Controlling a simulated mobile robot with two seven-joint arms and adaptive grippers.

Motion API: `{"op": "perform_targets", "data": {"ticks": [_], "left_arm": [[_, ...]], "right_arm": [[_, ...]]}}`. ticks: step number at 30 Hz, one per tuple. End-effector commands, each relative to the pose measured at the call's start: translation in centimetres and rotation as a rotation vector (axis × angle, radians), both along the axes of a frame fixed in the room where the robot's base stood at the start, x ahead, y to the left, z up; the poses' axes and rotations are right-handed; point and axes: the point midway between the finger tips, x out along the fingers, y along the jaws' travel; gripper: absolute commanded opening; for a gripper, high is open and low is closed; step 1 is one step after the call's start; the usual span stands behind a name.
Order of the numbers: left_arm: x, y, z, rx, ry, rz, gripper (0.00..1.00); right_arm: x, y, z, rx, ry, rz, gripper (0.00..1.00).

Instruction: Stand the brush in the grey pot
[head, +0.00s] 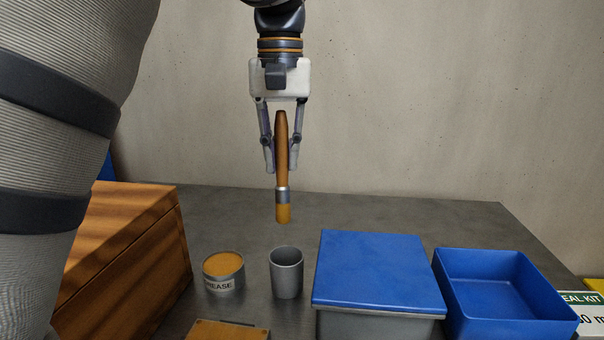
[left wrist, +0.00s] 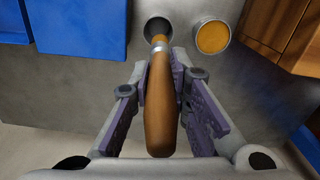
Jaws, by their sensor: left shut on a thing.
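The brush (head: 283,150) has a brown wooden handle, a silver band and a tan tip. My left gripper (head: 283,168) is shut on its handle and holds it upright, tip down, in the air. The grey pot (head: 287,276) stands on the table below the brush in the head view, with a clear gap between tip and rim. In the left wrist view the brush (left wrist: 162,100) points toward the pot (left wrist: 157,27), and its tip overlaps the pot's opening. I cannot tell there how exactly they line up. My right gripper is in neither view.
A grease tin (head: 223,272) stands just left of the pot. A blue-lidded grey box (head: 380,272) is close on its right, with an open blue bin (head: 503,293) beyond. A wooden crate (head: 130,260) is at left. The table (head: 350,208) behind is clear.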

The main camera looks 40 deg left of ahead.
Motion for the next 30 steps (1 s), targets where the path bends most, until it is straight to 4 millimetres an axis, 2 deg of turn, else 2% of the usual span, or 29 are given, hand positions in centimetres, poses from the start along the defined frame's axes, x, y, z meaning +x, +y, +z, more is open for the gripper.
{"op": "perform_targets", "data": {"ticks": [3,7,30], "left_arm": [[-0.2,0.3,0.4,0.001,-0.005,0.031,0.00],[-0.2,0.3,-0.3,0.000,-0.002,0.034,0.00],[-0.2,0.3,-8.4,0.000,-0.002,0.031,0.00]], "right_arm": [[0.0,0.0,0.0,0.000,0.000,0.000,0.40],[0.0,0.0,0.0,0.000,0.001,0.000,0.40],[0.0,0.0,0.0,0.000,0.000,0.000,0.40]]}}
